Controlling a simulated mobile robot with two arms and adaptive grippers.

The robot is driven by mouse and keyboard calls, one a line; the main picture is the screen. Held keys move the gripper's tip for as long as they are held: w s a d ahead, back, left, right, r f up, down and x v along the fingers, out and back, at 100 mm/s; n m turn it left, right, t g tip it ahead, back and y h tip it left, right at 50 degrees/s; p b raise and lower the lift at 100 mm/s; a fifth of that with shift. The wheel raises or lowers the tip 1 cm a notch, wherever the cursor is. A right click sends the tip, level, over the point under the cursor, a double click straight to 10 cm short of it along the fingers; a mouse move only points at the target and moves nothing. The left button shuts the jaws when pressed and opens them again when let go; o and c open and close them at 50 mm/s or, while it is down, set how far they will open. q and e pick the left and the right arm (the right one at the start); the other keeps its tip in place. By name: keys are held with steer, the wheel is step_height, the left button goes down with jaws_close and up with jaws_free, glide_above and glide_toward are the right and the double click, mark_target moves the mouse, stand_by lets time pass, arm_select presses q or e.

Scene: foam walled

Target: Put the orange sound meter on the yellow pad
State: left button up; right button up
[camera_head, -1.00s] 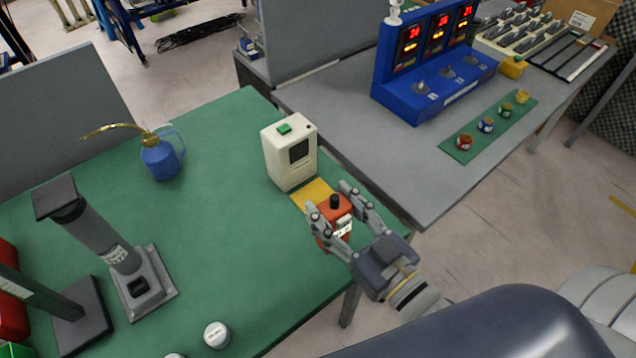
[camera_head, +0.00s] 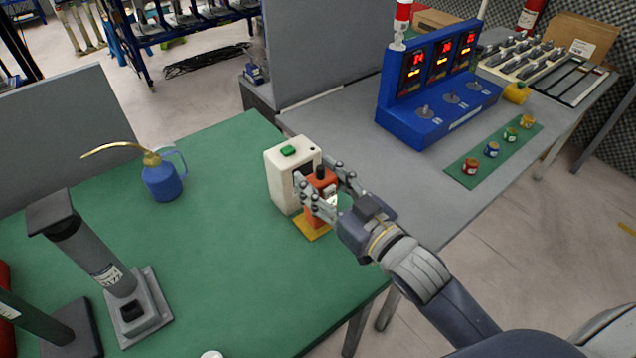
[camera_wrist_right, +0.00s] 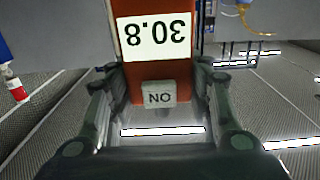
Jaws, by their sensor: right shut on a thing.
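The orange sound meter (camera_head: 319,184) has a black knob on top and is held between the fingers of my right gripper (camera_head: 327,191). In the right wrist view the meter (camera_wrist_right: 158,72) fills the space between the fingers, with a "30.8" display and a label upside down. The yellow pad (camera_head: 312,230) lies on the green table, partly hidden by the meter and gripper. The meter is over or in front of the pad; I cannot tell whether it touches it. My left gripper is not in view.
A white box with a green button (camera_head: 284,178) stands right behind the meter. A blue oil can (camera_head: 163,180) and a grey press (camera_head: 120,280) stand to the left. The green table (camera_head: 225,250) is clear between them. A grey bench (camera_head: 360,140) adjoins at the right.

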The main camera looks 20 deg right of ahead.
steer(key=shift+w+d, duration=0.1)
steer(key=shift+w, duration=1.05)
steer(key=shift+w+f, duration=0.15)
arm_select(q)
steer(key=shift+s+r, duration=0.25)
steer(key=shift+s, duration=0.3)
arm_select(e)
steer(key=shift+f, duration=1.7)
steer(key=o, duration=1.2)
steer(key=shift+f, duration=0.15)
steer(key=shift+s+d, duration=0.15)
steer(key=shift+s, duration=0.25)
arm_select(q)
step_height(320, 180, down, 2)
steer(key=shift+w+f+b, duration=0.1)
steer(key=shift+b, duration=0.75)
arm_select(e)
steer(key=v, duration=1.1)
